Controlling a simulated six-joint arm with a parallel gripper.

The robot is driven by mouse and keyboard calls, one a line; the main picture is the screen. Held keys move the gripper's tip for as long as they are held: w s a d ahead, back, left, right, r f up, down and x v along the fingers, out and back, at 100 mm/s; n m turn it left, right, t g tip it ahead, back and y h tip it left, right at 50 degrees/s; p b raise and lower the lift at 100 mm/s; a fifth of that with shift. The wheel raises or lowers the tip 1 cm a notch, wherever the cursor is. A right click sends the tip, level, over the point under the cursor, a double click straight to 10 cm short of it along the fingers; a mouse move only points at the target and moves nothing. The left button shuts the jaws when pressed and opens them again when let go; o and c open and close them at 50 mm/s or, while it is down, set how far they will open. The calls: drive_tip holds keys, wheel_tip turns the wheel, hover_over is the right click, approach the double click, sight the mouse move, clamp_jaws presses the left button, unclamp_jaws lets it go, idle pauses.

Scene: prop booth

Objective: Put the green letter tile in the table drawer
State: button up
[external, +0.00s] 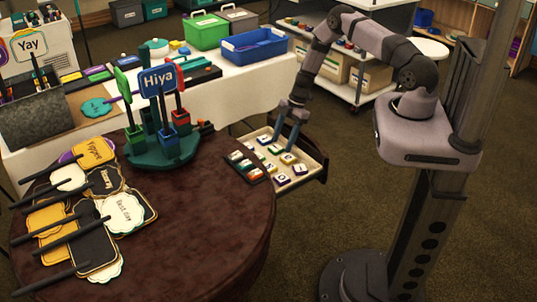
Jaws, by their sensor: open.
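The table drawer (318,161) is pulled out from the right side of the dark round table (215,235). Several white-faced letter tiles with coloured sides lie in it. A short row of tiles stands by the table edge next to the drawer, and one with green on it (235,156) is at its far end; its letter is too small to read. My gripper (285,140) points down over the far part of the drawer, with its two blue fingers apart. I see no tile held between them. The fingers partly cover the tiles behind, and I cannot tell whether they touch any.
A teal sign holder (162,151) with upright signs, one reading "Hiya", stands on the table left of the drawer. Handheld signs (88,205) cover the table's left side. A white-clothed table (262,92) with bins stands behind. The table's front right is clear.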

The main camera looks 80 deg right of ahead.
drive_tip(key=b+v, duration=0.2)
drive_tip(key=v, duration=0.9)
drive_tip(key=shift+s+d+r, duration=0.1)
drive_tip(key=shift+r, duration=0.25)
drive_tip(key=s+a+r+m+g, duration=0.1)
drive_tip(key=a+r+m, duration=0.1)
drive_tip(key=a+r, duration=0.45)
drive_tip(key=a+r+m+g, duration=0.1)
drive_tip(key=a+r, duration=0.2)
drive_tip(key=a, duration=0.7)
drive_tip(key=s+a+r+m+g+h, duration=0.1)
drive_tip(key=s+a+r+m+h, duration=0.2)
drive_tip(key=s+a, duration=0.8)
wheel_tip(320, 180, up, 2)
drive_tip(key=s+m, duration=0.1)
drive_tip(key=m, duration=0.2)
drive_tip(key=shift+a+r, duration=0.1)
